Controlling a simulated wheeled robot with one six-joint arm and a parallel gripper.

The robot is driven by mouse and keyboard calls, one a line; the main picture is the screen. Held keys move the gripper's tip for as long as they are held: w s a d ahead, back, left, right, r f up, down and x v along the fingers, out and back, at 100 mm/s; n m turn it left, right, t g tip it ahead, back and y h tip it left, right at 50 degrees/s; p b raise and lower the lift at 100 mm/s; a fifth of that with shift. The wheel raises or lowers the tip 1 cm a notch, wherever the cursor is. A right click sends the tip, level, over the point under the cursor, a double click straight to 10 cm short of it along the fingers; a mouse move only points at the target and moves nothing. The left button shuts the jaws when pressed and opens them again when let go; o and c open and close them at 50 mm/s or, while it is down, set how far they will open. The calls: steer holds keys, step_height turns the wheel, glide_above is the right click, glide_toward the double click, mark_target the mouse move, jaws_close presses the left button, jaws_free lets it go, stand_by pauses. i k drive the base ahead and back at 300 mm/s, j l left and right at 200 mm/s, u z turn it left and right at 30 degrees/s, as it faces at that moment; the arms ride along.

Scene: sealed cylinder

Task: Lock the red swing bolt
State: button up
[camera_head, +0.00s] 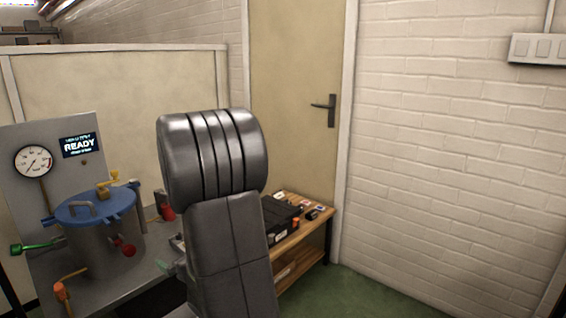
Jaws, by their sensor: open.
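The red swing bolt (124,247) has a round red knob and sticks out low from the right front side of the grey cylinder (92,246). Its knob appears to hang outward, away from the blue lid (95,206). The lid sits on top of the cylinder and has a grey handle. A green-handled bolt (30,246) points out to the left. A yellow-handled one (108,184) stands at the back of the lid. My large dark arm fills the middle of the view, right of the cylinder. I cannot make out my gripper.
An orange-handled lever (61,291) is at the front left. A wooden bench (314,232) with a black case and small items stands at right. Green floor is free beyond it.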

mark_target(129, 250)
steer(key=i+l, duration=0.45)
steer(key=i+u, duration=0.1)
steer(key=u, duration=1.45)
steer(key=i, duration=0.55)
steer(key=k+j+u, duration=0.1)
steer(key=j, duration=0.25)
steer(key=k+l, duration=0.1)
steer(key=k, duration=0.05)
